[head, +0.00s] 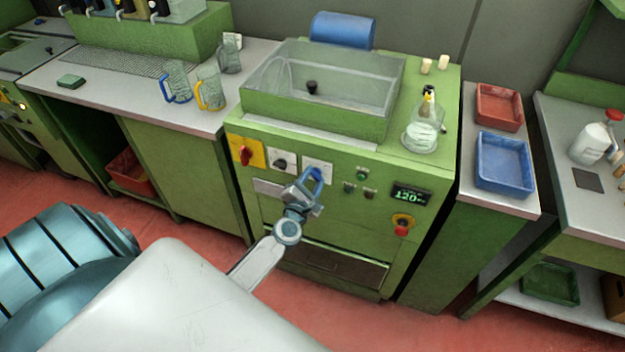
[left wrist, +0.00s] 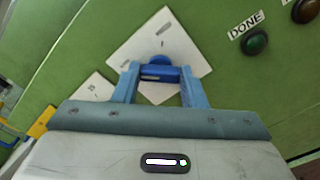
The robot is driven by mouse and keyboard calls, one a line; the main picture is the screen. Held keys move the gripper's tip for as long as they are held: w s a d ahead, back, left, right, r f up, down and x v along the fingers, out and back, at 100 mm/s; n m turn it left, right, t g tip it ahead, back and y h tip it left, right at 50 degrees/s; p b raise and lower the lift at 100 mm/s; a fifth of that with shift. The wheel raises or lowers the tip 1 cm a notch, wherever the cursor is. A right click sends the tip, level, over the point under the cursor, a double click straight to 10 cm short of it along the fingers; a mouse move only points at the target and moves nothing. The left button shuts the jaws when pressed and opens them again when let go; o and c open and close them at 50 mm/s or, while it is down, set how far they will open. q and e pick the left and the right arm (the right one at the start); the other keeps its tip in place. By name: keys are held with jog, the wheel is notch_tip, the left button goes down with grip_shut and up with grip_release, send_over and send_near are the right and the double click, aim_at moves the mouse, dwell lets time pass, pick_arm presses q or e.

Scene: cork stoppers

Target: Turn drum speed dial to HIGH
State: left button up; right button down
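The green drum machine (head: 330,215) stands in the middle of the head view, with a row of dials on its front. My left gripper (head: 315,178) is at the white dial plate (head: 318,165), right of a black dial (head: 281,163). In the left wrist view, my left gripper's blue fingers (left wrist: 160,78) stand apart in front of that tilted white plate (left wrist: 190,55). A blue bar and rounded blue part (left wrist: 160,60) show between the fingertips. I cannot tell whether they are squeezed. The dial's setting is not readable. My right gripper is out of view.
The front also bears a red knob (head: 244,155) on a yellow plate, small buttons, a green display (head: 409,195) reading about 120, and a red stop button (head: 402,229). Red and blue trays sit right.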

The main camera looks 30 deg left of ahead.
pick_arm(q)
jog(key=shift+m, duration=0.4)
jog(key=shift+c, duration=0.5)
jog(key=m+p, duration=0.2)
jog(key=m, duration=0.1)
jog(key=shift+m, duration=0.4)
jog(key=m+p, duration=0.2)
jog(key=m, duration=0.2)
jog(key=shift+m+p, duration=0.3)
jog(key=m+p, duration=0.2)
jog(key=m, duration=0.2)
jog(key=shift+f+m+p, duration=0.1)
jog(key=shift+m+p, duration=1.2)
jog(key=shift+m, duration=1.1)
jog(key=o, duration=1)
jog(key=b+v, duration=0.1)
jog(key=v, duration=1)
jog(key=shift+b, duration=0.35)
